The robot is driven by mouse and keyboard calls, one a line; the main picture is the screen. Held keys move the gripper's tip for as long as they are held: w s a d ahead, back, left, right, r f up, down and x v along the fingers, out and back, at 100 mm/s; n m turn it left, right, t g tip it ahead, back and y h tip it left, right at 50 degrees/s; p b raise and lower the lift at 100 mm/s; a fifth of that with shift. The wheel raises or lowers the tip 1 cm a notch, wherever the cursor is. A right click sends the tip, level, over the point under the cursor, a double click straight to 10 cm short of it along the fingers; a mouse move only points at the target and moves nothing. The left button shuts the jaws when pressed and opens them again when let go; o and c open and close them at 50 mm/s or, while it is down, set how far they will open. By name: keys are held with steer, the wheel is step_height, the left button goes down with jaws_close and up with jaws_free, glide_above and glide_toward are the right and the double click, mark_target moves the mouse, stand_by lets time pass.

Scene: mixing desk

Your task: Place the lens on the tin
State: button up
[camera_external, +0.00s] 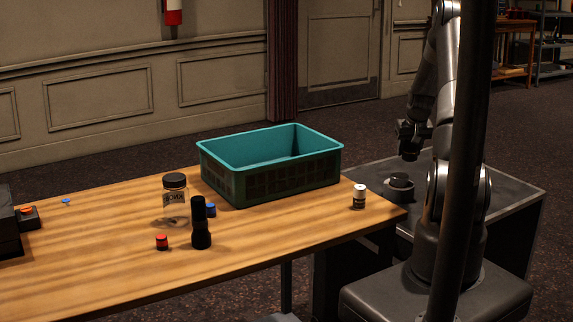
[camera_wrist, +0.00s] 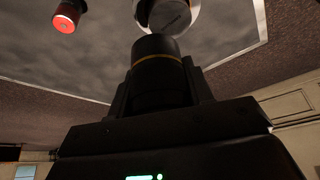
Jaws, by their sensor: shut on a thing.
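My gripper (camera_wrist: 157,85) is shut on the lens (camera_wrist: 156,47), a black cylinder with a thin brownish band. The lens sticks out beyond the fingers. In the outside view my gripper (camera_external: 410,150) is dark and hangs above the grey side table; the lens is hard to tell from the fingers there. What looks like the tin (camera_external: 400,181), round with a grey top, stands on that table just below my gripper, with a small gap between. It also shows at the top edge of the wrist view (camera_wrist: 170,14), partly cut off, just beyond the lens.
A red cylinder (camera_wrist: 66,16) is beside the tin on the grey table (camera_external: 470,187). A dark pole hides part of my arm.

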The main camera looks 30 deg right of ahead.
steer(key=w+f, duration=0.1)
steer(key=w+a, duration=0.1)
steer(key=shift+w+a+f, duration=0.15)
steer(key=shift+w+f, duration=0.15)
steer(key=shift+f, duration=2.05)
steer(key=shift+f, duration=0.1)
steer(key=o, duration=1.2)
steer(key=shift+f, duration=0.1)
